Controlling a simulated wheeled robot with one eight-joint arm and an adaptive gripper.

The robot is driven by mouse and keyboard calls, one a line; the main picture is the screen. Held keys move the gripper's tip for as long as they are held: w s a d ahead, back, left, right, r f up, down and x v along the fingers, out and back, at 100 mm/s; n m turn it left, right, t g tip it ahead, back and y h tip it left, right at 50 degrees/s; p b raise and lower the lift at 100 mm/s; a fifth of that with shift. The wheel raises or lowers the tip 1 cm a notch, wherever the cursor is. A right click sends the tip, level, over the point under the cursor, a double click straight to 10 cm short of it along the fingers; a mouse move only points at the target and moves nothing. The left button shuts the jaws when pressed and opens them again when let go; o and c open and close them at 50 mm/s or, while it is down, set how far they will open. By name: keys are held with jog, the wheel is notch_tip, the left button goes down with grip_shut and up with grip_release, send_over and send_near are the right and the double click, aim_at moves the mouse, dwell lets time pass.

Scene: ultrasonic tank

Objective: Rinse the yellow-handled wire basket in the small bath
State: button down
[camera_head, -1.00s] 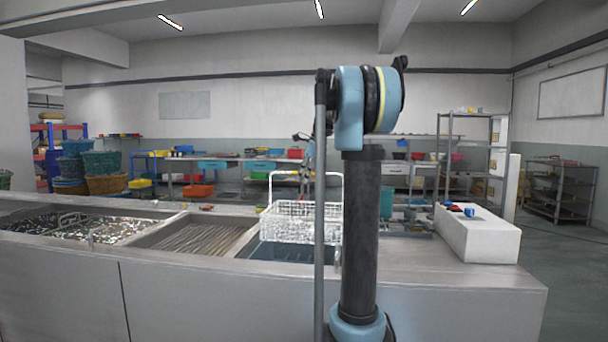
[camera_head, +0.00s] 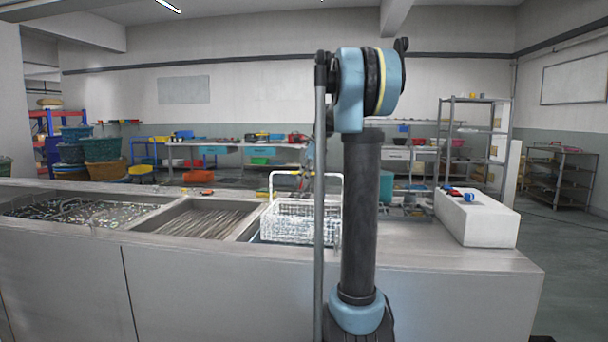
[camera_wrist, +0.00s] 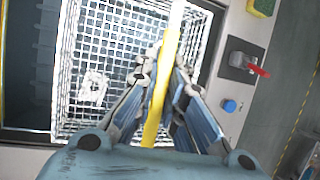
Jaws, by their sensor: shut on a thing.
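The white wire basket (camera_head: 288,222) sits low in the small bath (camera_head: 250,237) at the right of the counter in the head view, its lower part within the bath's opening. How deep it is in the liquid is unclear. In the wrist view the basket's mesh (camera_wrist: 110,38) is below my gripper, and a pale ring-like object (camera_wrist: 93,88) shows in it. The yellow handle (camera_wrist: 172,45) runs up between my fingers. My gripper (camera_wrist: 162,78) is shut on this handle. In the head view the gripper is hidden behind my arm.
A ribbed drain section (camera_head: 203,218) and a larger bath of speckled liquid (camera_head: 85,211) lie to the left. A white block (camera_head: 476,218) with small red and blue items stands right. The wrist view shows a red lever (camera_wrist: 257,68), a blue knob (camera_wrist: 229,106) and a sponge (camera_wrist: 262,6).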

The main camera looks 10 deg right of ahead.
notch_tip(320, 180, down, 12)
jog(key=shift+r, duration=0.2)
dwell(1.3)
dwell(3.3)
